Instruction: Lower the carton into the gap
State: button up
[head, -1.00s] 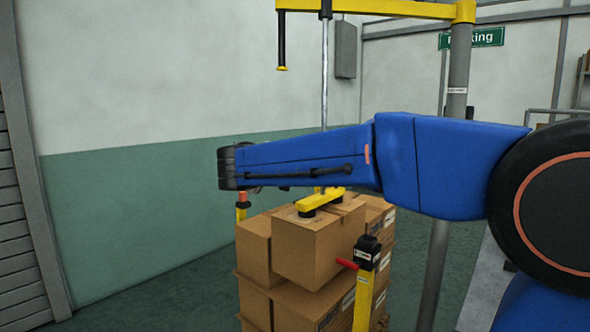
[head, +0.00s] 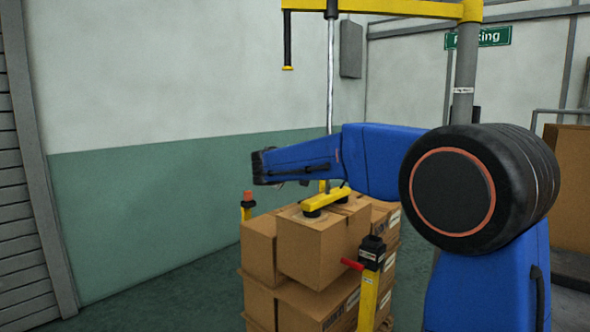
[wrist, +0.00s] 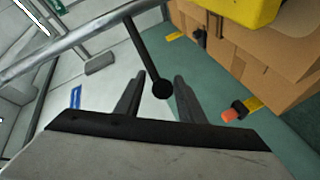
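The carton (head: 312,250) is a brown box at the top front of the stack, under a yellow suction bar (head: 325,202) on a vertical steel rod (head: 330,90). It stands a little proud of its neighbours, and its underside is hidden, so I cannot tell whether it touches the boxes below. No gap shows clearly. In the wrist view my gripper (wrist: 160,78) is open, its two dark fingers apart. A black ball-ended lever (wrist: 150,60) shows between or just beyond them; contact is not visible. In the head view the fingers are mostly hidden behind my arm.
More cartons (head: 258,250) surround and support it. A yellow post with a red lever (head: 367,285) stands at the front right, and an orange-topped post (head: 247,205) at the left. A yellow overhead boom (head: 390,8) joins a grey column (head: 464,75). Open floor lies left.

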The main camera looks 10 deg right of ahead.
grip_shut()
notch_tip(320, 180, down, 10)
jog(key=shift+r, duration=0.1)
dwell(0.5)
grip_release()
